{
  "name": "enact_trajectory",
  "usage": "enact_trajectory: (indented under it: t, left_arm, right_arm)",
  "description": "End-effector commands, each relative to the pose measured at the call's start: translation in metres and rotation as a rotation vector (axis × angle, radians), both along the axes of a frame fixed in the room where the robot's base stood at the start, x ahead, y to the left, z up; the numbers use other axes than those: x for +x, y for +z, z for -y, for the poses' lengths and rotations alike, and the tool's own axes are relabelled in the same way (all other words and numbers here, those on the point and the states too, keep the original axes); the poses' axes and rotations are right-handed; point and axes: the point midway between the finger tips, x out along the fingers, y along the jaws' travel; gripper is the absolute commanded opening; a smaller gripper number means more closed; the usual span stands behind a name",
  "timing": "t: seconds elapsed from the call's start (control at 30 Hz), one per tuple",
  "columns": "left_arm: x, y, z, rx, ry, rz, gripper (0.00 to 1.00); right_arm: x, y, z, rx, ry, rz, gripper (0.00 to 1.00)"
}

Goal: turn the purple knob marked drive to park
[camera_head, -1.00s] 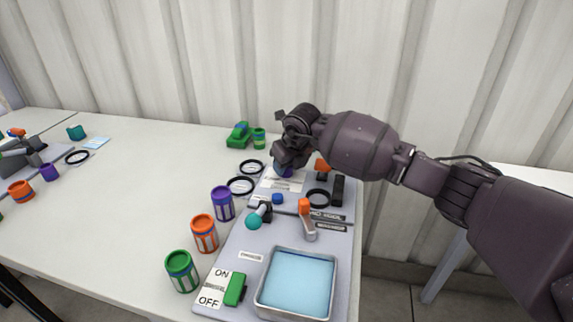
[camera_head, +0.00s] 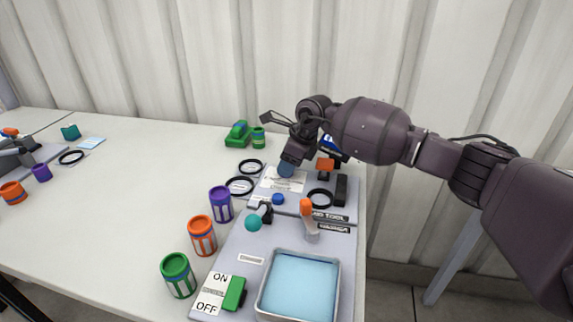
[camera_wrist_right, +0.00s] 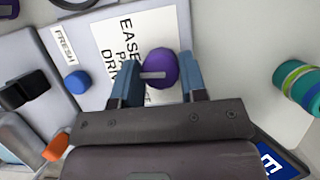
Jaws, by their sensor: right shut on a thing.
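The purple knob (camera_wrist_right: 158,68) with a pale pointer bar sits over the white label card (camera_wrist_right: 117,40) in the right wrist view. The bar lies roughly level and points left, toward the printed words, which are partly covered. My right gripper (camera_wrist_right: 157,78) has its two blue fingers on either side of the knob and is shut on it. In the head view my right gripper (camera_head: 287,170) reaches down to the back of the grey panel (camera_head: 262,236) and hides the knob. The card (camera_head: 284,182) shows beside it. My left gripper is not in view.
A blue button (camera_head: 278,199), black rings (camera_head: 319,198) and an orange-topped lever (camera_head: 307,212) stand close by. A blue-filled tray (camera_head: 300,285) and green switch (camera_head: 234,293) are nearer. Several cans (camera_head: 202,236) stand left of the panel.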

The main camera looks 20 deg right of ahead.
Motion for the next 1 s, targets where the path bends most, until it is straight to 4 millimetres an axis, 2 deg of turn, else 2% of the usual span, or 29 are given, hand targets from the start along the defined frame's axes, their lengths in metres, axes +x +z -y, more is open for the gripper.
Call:
enact_trajectory:
  t: [0.3,0.73,0.77,0.8,0.9,1.0]
  left_arm:
    - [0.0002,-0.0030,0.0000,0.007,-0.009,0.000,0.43]
    - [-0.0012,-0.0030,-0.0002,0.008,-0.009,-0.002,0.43]
    - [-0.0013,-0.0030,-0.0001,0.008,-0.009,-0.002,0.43]
    - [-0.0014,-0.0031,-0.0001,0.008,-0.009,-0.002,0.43]
    - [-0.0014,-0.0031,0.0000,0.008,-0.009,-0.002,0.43]
    - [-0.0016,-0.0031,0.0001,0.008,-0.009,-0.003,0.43]
  right_arm:
    - [0.0001,-0.0016,0.0009,-0.002,0.085,-0.002,0.15]
    - [-0.0001,-0.0010,0.0010,-0.003,0.092,-0.003,0.15]
    - [-0.0001,-0.0010,0.0010,-0.003,0.092,-0.003,0.42]
    - [-0.0001,-0.0010,0.0010,-0.003,0.092,-0.003,0.48]
    - [-0.0001,-0.0008,0.0008,-0.002,0.092,-0.002,0.64]
    - [0.0000,-0.0007,0.0007,-0.002,0.092,-0.001,0.64]
